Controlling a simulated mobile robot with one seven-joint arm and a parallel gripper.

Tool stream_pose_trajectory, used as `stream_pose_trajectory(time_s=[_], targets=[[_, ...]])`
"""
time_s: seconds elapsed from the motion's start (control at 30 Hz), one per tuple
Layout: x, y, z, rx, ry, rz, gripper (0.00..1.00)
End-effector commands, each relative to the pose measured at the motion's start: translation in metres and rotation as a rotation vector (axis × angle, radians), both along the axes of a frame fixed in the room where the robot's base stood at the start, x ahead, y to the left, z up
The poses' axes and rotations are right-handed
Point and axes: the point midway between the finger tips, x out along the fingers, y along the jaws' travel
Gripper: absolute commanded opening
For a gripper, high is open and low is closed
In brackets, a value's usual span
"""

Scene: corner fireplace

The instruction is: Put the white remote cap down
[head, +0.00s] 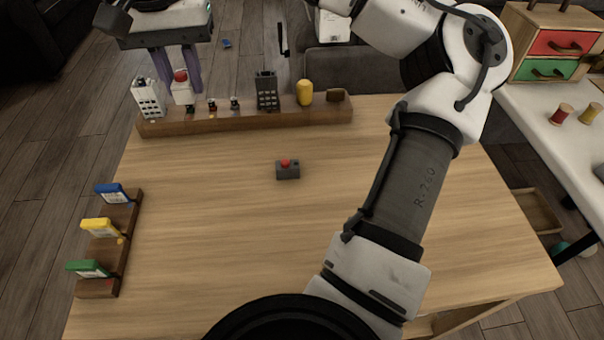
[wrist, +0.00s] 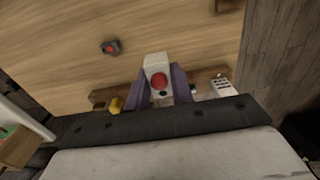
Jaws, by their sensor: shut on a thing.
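The white remote cap (head: 182,93) is a small white block with a red button on top. My gripper (head: 176,72) is shut on it at the back left of the table, with a purple-grey finger on each side. In the head view it appears just over or at the wooden rack; I cannot tell whether it touches. In the wrist view the white cap (wrist: 156,65) sits between the two fingers (wrist: 160,88), its red button facing the camera.
The wooden rack (head: 240,120) along the back edge holds a white remote (head: 149,98), a dark remote (head: 266,90), a yellow piece (head: 304,92) and small items. A grey box with a red button (head: 287,169) lies mid-table. A left rack (head: 128,222) holds blue, yellow and green cards. The table middle is mostly clear.

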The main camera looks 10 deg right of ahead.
Motion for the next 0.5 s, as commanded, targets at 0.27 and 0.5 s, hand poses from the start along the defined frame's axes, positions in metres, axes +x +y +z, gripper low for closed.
stream_pose_trajectory(time_s=[0.27, 0.5], targets=[[-0.001, -0.001, -0.023, -0.001, 0.002, 0.003, 0.05], [-0.001, 0.000, -0.088, -0.001, 0.003, 0.002, 0.05]])
